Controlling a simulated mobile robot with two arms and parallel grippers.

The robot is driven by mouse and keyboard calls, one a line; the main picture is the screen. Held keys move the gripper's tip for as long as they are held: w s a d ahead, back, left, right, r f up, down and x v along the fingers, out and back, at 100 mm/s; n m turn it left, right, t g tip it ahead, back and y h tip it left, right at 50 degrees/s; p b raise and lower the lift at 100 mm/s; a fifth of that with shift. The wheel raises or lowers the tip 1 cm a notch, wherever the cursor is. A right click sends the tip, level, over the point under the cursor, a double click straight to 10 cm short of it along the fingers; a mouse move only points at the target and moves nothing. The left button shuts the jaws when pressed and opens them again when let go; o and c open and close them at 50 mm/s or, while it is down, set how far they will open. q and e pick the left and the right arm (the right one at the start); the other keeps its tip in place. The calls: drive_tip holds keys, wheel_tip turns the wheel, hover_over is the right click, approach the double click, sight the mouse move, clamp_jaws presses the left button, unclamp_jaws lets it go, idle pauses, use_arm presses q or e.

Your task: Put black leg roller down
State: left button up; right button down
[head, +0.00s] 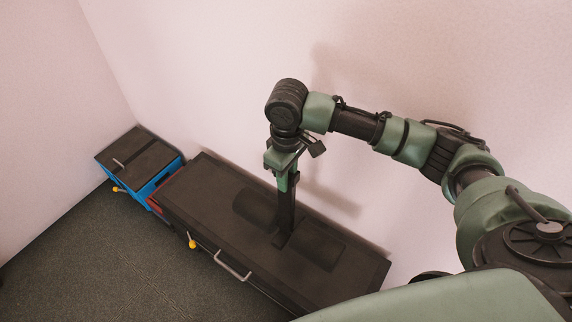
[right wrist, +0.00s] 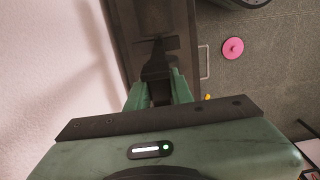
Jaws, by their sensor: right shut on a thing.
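The black leg roller (head: 285,212) is a dark upright post with a foot low over the long black bench (head: 195,195). Dark rounded pads show on either side of its foot, one at the left (head: 254,207) and one at the right. My right gripper (head: 283,180) points down and is shut on the upper part of the post. In the right wrist view the post (right wrist: 156,65) runs away from between the green fingers (right wrist: 159,92) toward the bench. Dark on dark, I cannot tell whether the foot touches the bench top. My left gripper is not in view.
A blue box with a black top (head: 140,155) stands beyond the bench's left end. The bench has a grey handle (head: 232,267) and a yellow knob (head: 192,243) along its front. A pale wall runs close behind. A pink disc (right wrist: 233,48) lies on the open carpet.

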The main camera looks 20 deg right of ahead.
sight(287, 199)
drive_tip(key=shift+w+f, duration=0.15)
drive_tip(key=shift+f, duration=4.55)
drive_tip(key=shift+a, duration=0.1)
drive_tip(key=c, duration=1.6)
unclamp_jaws()
drive_tip(key=shift+s+f+b, duration=0.2)
drive_tip(key=shift+f+b, duration=0.05)
drive_tip(key=shift+b, duration=0.05)
drive_tip(key=o, duration=0.4)
drive_tip(key=shift+c, duration=0.2)
drive_tip(key=shift+s+r, duration=0.1)
wheel_tip(287, 199, up, 12)
drive_tip(key=shift+r+p, duration=0.1)
drive_tip(key=shift+p, duration=0.2)
